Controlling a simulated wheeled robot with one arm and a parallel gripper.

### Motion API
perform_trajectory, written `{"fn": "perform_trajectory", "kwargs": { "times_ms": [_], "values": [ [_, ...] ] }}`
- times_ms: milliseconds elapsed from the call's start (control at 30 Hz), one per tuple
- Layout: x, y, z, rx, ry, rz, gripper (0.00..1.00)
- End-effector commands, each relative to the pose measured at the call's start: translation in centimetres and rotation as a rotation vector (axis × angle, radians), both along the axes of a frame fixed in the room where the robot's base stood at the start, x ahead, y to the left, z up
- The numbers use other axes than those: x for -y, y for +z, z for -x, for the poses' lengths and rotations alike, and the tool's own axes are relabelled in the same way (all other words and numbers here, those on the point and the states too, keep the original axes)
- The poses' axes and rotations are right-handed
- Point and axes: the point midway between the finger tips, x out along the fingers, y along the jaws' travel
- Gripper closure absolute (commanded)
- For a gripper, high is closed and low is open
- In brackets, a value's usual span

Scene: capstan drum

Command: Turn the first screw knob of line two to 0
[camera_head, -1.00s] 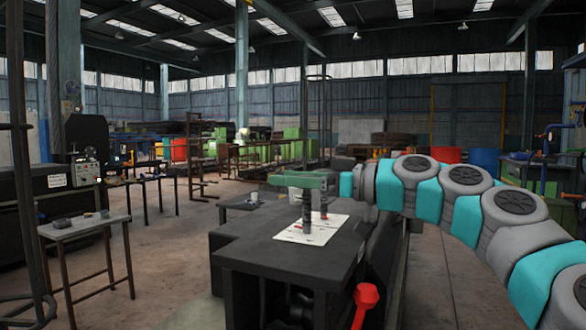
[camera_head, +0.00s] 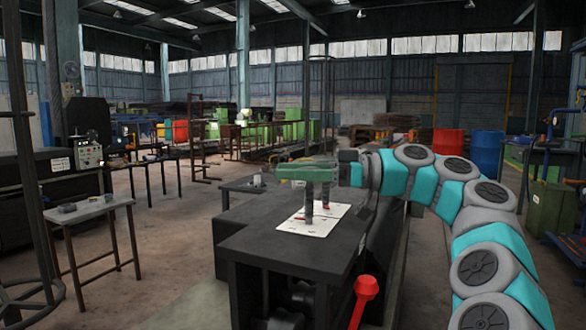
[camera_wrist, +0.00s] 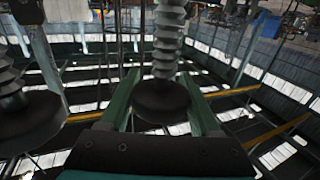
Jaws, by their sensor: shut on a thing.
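Two dark ribbed screw knobs stand upright on a white panel (camera_head: 300,229) on top of a dark machine. In the head view, my green gripper (camera_head: 305,172) is level at the tops of the knobs, reaching in from the right. In the wrist view, one knob (camera_wrist: 162,100) with a wide dark round end sits between my two green fingers (camera_wrist: 160,88), and my gripper is shut on it. The other knob (camera_wrist: 30,122) stands to the left, outside the fingers. Any marks or numbers on the panel are too small to read.
The dark machine top (camera_head: 258,240) has bare room at the front. A red-ended lever (camera_head: 366,288) sticks out at its front right. A small table (camera_head: 90,209) stands to the left. Green and blue equipment (camera_head: 548,205) is at the far right.

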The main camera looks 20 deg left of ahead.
Motion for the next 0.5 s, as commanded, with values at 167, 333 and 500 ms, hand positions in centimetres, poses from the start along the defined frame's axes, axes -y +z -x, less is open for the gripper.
{"fn": "perform_trajectory", "kwargs": {
  "times_ms": [167, 333, 500],
  "values": [
    [0.08, -0.45, -0.14, -0.004, 0.056, 0.008, 0.92],
    [0.18, -0.39, -0.01, -0.004, 0.107, 0.007, 0.92],
    [0.21, -0.37, 0.26, -0.003, 0.159, 0.007, 0.92]
  ]
}}
